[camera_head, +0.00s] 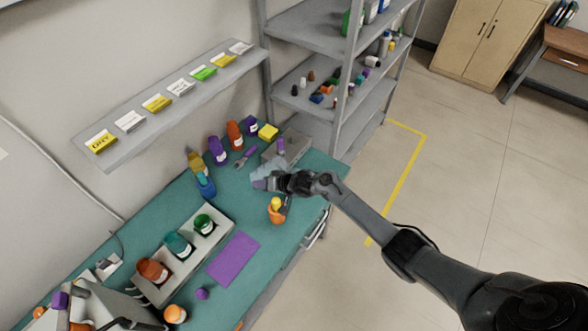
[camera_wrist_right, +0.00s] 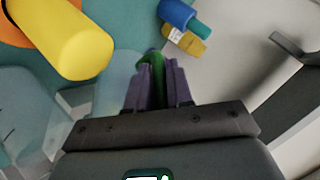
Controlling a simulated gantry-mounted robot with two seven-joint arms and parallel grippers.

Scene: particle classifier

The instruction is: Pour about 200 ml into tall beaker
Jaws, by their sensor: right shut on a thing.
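My right gripper (camera_head: 275,183) is over the far right part of the teal bench. In the right wrist view its dark fingers (camera_wrist_right: 155,82) are closed on a narrow green part (camera_wrist_right: 153,66). Next to them is a clear, see-through vessel (camera_wrist_right: 112,72), which shows as a pale shape (camera_head: 266,171) at the gripper in the head view. The green part seems to belong to it, but the join is hidden. I cannot make out its fill level or tell which vessel is the tall beaker. My left gripper is not in view.
An orange container (camera_head: 277,213) with a yellow cylinder stands close in front of the gripper. A grey rack (camera_head: 190,256) holds jars beside a purple mat (camera_head: 233,259).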

